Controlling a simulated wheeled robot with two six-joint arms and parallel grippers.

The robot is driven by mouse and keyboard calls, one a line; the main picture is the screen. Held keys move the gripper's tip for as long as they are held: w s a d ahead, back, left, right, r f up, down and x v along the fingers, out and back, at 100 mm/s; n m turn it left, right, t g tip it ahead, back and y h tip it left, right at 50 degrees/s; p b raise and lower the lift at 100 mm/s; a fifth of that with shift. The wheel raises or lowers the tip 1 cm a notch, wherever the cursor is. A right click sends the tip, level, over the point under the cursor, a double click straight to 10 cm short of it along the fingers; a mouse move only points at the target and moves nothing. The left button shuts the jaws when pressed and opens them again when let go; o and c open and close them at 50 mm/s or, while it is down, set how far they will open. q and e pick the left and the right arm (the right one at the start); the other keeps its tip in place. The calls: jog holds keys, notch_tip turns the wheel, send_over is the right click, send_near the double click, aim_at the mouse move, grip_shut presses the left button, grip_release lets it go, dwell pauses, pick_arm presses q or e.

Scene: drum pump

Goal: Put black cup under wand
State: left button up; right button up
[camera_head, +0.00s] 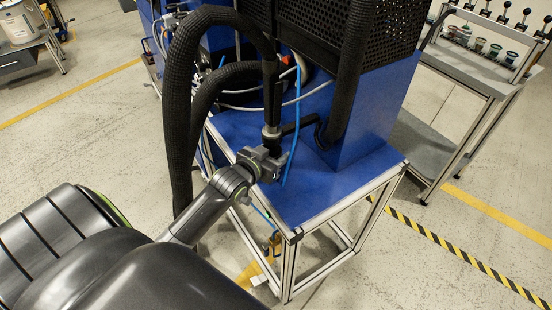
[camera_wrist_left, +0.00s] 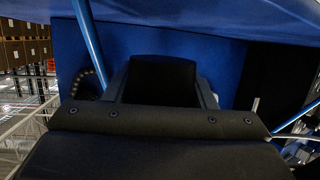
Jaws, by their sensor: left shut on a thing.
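My left gripper (camera_head: 266,162) is at the front left of the blue-topped stand, shut on the black cup (camera_head: 273,149). In the left wrist view the black cup (camera_wrist_left: 162,80) sits between the two grey fingers. The wand (camera_head: 271,98) is a dark upright tube with a light metal collar (camera_head: 271,132) near its lower end. The cup is directly below this collar in the head view. I cannot tell whether cup and wand touch, or whether the cup rests on the stand. My right gripper is not in view.
The blue stand top (camera_head: 316,196) has free room in front of the blue cabinet (camera_head: 375,115). Thick black hoses (camera_head: 180,110) arch down at the left. A thin blue tube (camera_head: 292,150) hangs close beside my gripper. A grey bench (camera_head: 470,75) stands at the right.

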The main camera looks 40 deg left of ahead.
pick_arm(q)
jog(key=shift+w, duration=0.3)
jog(key=shift+f, duration=1.75)
jog(key=shift+f, duration=0.15)
jog(key=o, duration=0.9)
jog(key=shift+o, duration=0.2)
jog(key=shift+r, duration=0.2)
jog(key=v, duration=1.2)
